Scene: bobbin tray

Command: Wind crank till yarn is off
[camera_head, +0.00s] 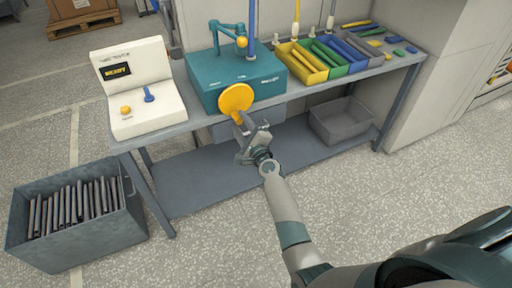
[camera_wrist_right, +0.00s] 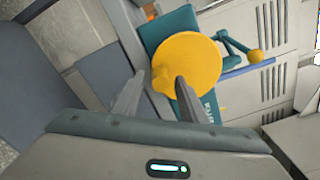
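The yellow crank disc (camera_head: 236,98) is on the front of a teal machine (camera_head: 205,84). A small yellow handle (camera_head: 238,117) shows at its lower edge. My right gripper (camera_head: 252,124) is just in front of and below the disc. In the right wrist view my right gripper (camera_wrist_right: 155,90) has its fingers spread apart, the right finger overlapping the disc (camera_wrist_right: 195,62). Contact with the handle cannot be told. A blue post (camera_head: 251,28) and a teal arm with a yellow ball (camera_head: 241,42) stand on top of the machine. I cannot make out any yarn. My left gripper is not in view.
A white console (camera_head: 155,122) with a dark screen stands left on the grey bench (camera_head: 190,122). Yellow, green and blue trays (camera_head: 318,74) with sticks are at right. A grey bin (camera_head: 340,122) sits on the lower shelf. A bin of dark rods (camera_head: 40,255) stands on the floor.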

